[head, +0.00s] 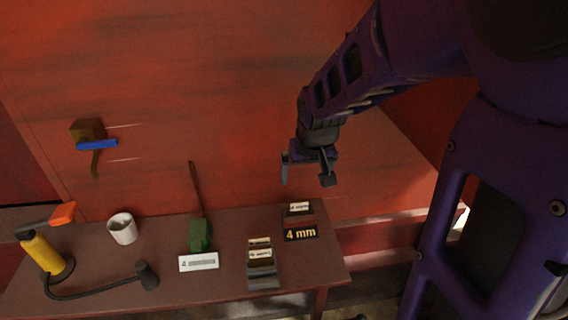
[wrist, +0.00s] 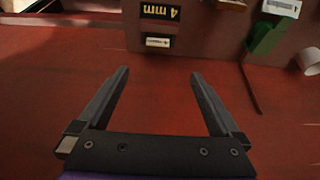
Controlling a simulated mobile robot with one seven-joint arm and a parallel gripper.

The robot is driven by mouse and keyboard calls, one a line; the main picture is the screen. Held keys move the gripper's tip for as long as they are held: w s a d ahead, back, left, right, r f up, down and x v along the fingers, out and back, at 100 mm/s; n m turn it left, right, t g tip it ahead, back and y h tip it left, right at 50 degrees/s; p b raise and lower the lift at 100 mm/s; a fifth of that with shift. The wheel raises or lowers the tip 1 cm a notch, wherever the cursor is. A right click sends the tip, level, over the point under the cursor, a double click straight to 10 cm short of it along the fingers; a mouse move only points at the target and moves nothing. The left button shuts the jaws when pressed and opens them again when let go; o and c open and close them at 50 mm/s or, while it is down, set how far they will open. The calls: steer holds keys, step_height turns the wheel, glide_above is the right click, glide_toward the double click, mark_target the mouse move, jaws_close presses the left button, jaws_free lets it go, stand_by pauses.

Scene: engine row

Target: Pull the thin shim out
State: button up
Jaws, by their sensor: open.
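My gripper (head: 307,178) is open and empty, held above the right back part of the table. In the wrist view its two fingers (wrist: 160,75) stand well apart with nothing between them. A black "4 mm" label (head: 300,233) lies below it at the table's right side; it also shows in the wrist view (wrist: 160,11). A small dark block with a pale label (head: 299,208) is just behind it. A dark stepped block with pale labelled pieces (head: 262,268) stands nearer the table front. I cannot tell which piece is the thin shim.
A green block with a thin upright rod (head: 199,236) stands behind a white label card (head: 198,262). A red wall rises behind the table.

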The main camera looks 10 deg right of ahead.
steer(key=b, duration=0.3)
glide_above(299, 201)
steer(key=s, duration=0.3)
steer(key=f, duration=0.9)
steer(key=shift+w+a+f, duration=0.15)
steer(key=shift+a+f, duration=0.15)
steer(key=shift+f, duration=0.1)
steer(key=shift+w+d+b+x, duration=0.15)
steer(key=shift+b+x, duration=0.3)
steer(key=shift+x, duration=1.1)
steer(key=shift+w+d+b+x, duration=0.15)
steer(key=shift+b+x, duration=0.3)
steer(key=shift+x, duration=1.15)
steer(key=shift+s+r, duration=0.1)
steer(key=shift+r, duration=0.05)
steer(key=c, duration=1.5)
step_height(299, 201, up, 10)
steer(key=p, duration=0.3)
